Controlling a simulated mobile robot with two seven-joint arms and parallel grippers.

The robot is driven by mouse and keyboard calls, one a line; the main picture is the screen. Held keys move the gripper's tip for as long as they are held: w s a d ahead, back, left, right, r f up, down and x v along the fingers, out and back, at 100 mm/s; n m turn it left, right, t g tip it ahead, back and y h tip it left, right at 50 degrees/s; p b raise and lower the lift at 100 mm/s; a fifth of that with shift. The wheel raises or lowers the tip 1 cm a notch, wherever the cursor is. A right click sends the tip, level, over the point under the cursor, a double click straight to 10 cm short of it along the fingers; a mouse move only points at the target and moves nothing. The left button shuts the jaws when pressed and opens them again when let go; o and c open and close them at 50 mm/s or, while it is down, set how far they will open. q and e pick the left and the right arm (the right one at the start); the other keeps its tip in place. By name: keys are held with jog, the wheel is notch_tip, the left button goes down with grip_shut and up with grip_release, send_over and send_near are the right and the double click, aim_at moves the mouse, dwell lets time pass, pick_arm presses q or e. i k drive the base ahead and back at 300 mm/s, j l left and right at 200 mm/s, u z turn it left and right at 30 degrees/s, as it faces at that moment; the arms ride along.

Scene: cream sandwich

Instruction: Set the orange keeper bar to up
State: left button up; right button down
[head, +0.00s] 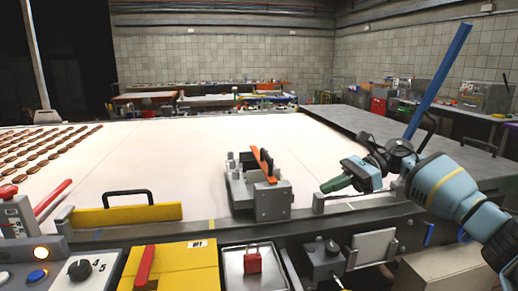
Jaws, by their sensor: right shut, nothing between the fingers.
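The orange keeper bar (257,160) is on a grey metal fixture (272,200) at the front edge of the pale work surface. The bar slants, its upper end to the left, and dark upright pieces stand beside it. I cannot tell its exact setting from this view. My right gripper (332,186) comes in from the right, shut and empty, with dark green fingers pointing left towards the fixture. A clear gap separates the fingers from the bar. My left gripper is out of view.
A yellow bar with a black handle (126,213) lies along the front rail, left of the fixture. A yellow box (185,268) and a tray with a red item (252,262) are in front. A long blue bar (438,82) rises behind my right wrist.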

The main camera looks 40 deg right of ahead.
aim_at(261, 154)
jog(key=i+l, duration=0.8)
jog(key=i, duration=0.15)
